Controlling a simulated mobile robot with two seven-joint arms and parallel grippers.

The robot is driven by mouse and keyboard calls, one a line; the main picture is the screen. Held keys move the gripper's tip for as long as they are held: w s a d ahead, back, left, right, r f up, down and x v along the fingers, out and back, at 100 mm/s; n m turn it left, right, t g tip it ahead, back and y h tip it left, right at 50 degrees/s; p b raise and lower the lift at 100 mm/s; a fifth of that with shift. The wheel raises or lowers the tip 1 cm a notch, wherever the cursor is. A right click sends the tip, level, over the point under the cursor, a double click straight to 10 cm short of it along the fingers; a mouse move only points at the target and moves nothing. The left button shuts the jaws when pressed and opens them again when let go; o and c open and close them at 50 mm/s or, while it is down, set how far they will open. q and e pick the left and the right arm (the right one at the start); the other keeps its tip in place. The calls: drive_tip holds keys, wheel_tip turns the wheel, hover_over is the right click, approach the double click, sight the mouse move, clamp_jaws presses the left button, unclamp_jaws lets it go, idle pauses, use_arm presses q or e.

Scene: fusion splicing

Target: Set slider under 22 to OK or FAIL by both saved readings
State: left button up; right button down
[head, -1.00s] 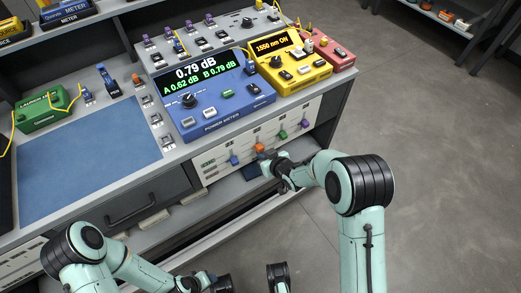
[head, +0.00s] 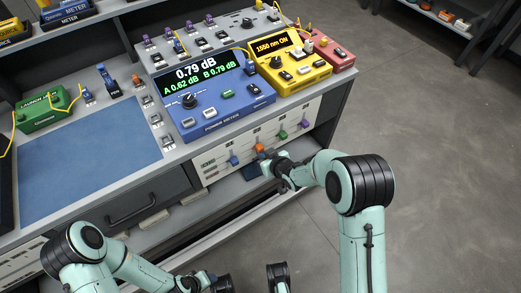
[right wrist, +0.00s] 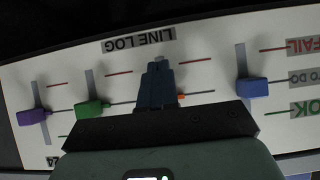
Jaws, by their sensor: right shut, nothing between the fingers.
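The LINE LOG panel (head: 215,167) is a white slider board on the bench front. Its blue (head: 234,160), orange (head: 259,148), green (head: 283,135) and purple (head: 304,123) knobs stand roughly in one row. My right gripper (head: 270,160) is shut and empty, close to the orange knob. In the right wrist view, upside down, the shut fingers (right wrist: 157,85) hide most of the orange knob (right wrist: 181,97); contact cannot be told. The blue knob (right wrist: 250,88) is level with TO DO, between FAIL and OK. The power meter (head: 215,95) reads A 0.62 dB, B 0.79 dB. My left gripper (head: 205,282) is low in the head view.
The yellow source (head: 290,62) reads 1550 nm ON. A red unit (head: 333,52) stands right of it. A blue mat (head: 85,170) and a green box (head: 45,111) are at left. A drawer (head: 135,205) lies left of the panel. The floor at right is clear.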

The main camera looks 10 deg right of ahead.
sight(262, 150)
drive_tip(key=shift+r, duration=0.3)
drive_tip(key=shift+r+p, duration=0.3)
drive_tip(key=shift+r, duration=0.05)
drive_tip(key=shift+r+p, duration=0.5)
drive_tip(key=shift+r, duration=0.4)
drive_tip(key=shift+f, duration=0.2)
drive_tip(key=s+d+f, duration=0.1)
drive_tip(key=s+d, duration=0.1)
drive_tip(key=s, duration=0.4)
drive_tip(key=shift+s+d+b, duration=0.2)
drive_tip(key=shift+s+b, duration=0.1)
drive_tip(key=shift+b, duration=0.1)
idle(0.5)
